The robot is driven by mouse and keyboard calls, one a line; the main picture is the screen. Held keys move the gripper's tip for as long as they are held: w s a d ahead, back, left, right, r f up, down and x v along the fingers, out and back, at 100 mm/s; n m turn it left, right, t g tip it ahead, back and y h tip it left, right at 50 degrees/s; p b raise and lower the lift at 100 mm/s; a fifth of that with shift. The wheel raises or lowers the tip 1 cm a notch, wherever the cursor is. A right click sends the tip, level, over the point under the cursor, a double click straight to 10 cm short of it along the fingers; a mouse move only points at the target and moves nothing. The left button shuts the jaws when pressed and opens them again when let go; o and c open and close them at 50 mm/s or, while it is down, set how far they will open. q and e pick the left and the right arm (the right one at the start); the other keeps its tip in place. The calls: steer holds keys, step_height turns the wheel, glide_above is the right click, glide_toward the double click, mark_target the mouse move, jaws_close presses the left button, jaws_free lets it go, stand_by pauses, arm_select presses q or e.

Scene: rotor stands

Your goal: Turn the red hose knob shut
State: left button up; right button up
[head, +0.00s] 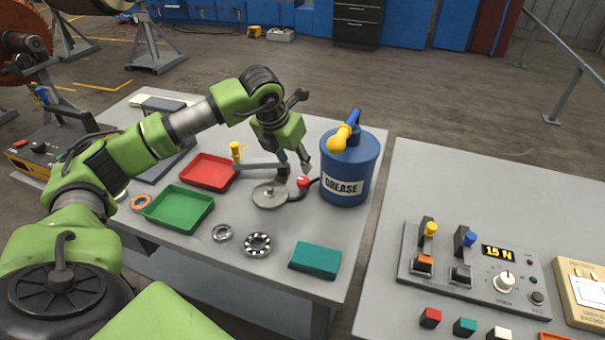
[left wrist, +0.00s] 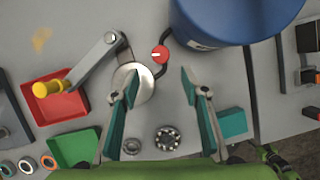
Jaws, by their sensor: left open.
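The red hose knob (head: 303,182) is small and round, on the black hose beside the blue grease drum (head: 362,165). In the left wrist view the knob (left wrist: 159,54) shows a white mark running roughly across it. My left gripper (left wrist: 160,78) is open and empty. In the wrist view its fingertips lie below the knob in the picture, one to each side. In the head view the left gripper (head: 291,164) hangs close above and behind the knob; whether it touches cannot be told. My right gripper is not in view.
A crank with a yellow handle (head: 235,151) and a round metal disc (head: 270,195) stand left of the knob. A red tray (head: 208,171), green tray (head: 179,208), bearings (head: 257,244) and teal block (head: 315,260) lie around. A control panel (head: 472,270) is on the right table.

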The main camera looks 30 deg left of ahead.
mark_target(303, 180)
arm_select(q)
steer(key=p+x, duration=0.1)
steer(key=x, duration=0.7)
steer(key=shift+w+p, duration=0.15)
steer(key=shift+p, duration=0.2)
steer(key=shift+w+f, duration=0.15)
steer(key=shift+f, duration=0.2)
steer(key=shift+w+f, duration=0.1)
steer(key=shift+f, duration=0.2)
steer(key=c, duration=1.1)
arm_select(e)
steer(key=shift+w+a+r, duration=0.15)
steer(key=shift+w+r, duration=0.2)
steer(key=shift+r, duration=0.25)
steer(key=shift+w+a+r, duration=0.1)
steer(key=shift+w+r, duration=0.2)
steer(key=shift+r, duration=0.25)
